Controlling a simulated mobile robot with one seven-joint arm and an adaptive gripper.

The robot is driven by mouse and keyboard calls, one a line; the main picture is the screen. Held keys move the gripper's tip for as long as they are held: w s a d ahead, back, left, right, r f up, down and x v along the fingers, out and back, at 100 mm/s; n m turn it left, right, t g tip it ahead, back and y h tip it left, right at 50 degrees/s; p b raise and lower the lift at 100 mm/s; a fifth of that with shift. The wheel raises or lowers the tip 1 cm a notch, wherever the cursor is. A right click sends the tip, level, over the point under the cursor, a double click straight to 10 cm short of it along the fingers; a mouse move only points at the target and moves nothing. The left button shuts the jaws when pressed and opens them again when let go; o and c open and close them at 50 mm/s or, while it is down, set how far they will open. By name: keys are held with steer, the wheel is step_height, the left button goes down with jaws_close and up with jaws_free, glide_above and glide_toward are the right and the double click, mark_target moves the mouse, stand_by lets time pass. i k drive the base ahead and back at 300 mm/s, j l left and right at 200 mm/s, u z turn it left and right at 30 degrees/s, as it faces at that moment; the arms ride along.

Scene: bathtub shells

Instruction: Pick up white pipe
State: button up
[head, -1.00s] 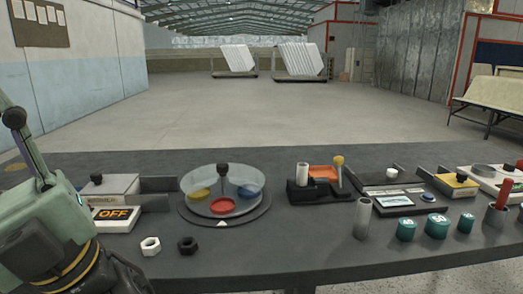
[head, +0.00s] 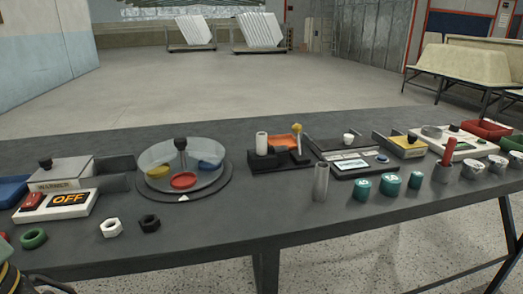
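A short white cylinder (head: 262,143), which looks like the white pipe, stands upright in a black holder block (head: 268,161) near the middle of the table. A taller grey tube (head: 321,182) stands upright on the table in front and to the right of it. My gripper is not in view. Only a small piece of my arm shows at the bottom left corner, well away from the white cylinder.
The dark table (head: 225,235) holds a round glass-covered dial (head: 183,170) left of the holder. Two nuts lie in front of it. Teal weights (head: 389,182) stand to the right. The front middle is clear.

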mark_target(262, 137)
steer(key=l+u, duration=0.35)
steer(key=l, duration=0.35)
steer(key=l+u, duration=0.35)
steer(key=l, duration=0.4)
steer(key=k+l+u, duration=0.1)
steer(key=l+u, duration=0.25)
steer(key=l, duration=0.35)
